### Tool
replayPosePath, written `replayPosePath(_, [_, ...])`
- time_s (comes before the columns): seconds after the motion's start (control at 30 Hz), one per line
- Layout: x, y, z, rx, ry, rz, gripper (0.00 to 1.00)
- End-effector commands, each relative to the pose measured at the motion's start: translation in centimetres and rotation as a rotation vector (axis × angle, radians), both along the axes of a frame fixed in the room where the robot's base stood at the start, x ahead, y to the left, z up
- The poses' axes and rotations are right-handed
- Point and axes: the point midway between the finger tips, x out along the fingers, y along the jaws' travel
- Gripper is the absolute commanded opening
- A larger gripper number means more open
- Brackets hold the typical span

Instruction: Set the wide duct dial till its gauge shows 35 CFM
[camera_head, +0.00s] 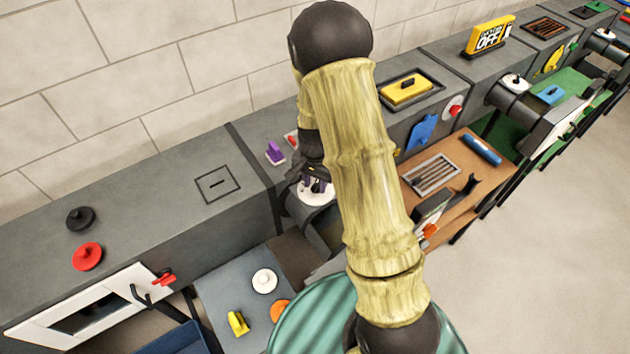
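My gripper (316,184) is small and dark in the middle of the view, pointing down at a white round piece (318,197) on a grey curved housing (302,209). This may be the duct dial, but my arm covers much of it. I cannot tell whether the fingers touch it or how far apart they are. No gauge reading for CFM can be made out. A similar white round part (515,82) sits on another grey housing farther right; which one is the wide duct is unclear.
A purple knob (275,153) stands just left of my gripper. Red (87,256) and black (80,218) knobs sit on the left counter. A white disc (264,280) and a yellow block (238,322) lie on a lower grey surface. Open floor (560,260) is at right.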

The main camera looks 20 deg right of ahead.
Motion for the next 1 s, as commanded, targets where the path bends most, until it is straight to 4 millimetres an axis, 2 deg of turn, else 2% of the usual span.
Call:
replayPosePath(0.1, [0.0,0.0,0.02,0.0,0.0,0.0,0.33])
replayPosePath(0.27, [0.0,0.0,0.04,0.0,0.0,0.0,0.03])
replayPosePath(0.3, [0.0,0.0,0.04,0.0,0.0,0.0,0.0])
replayPosePath(0.67, [0.0,-0.04,0.04,0.0,0.0,0.025,0.0])
replayPosePath(1.0, [-0.04,-0.13,0.01,0.001,-0.001,0.192,0.0])
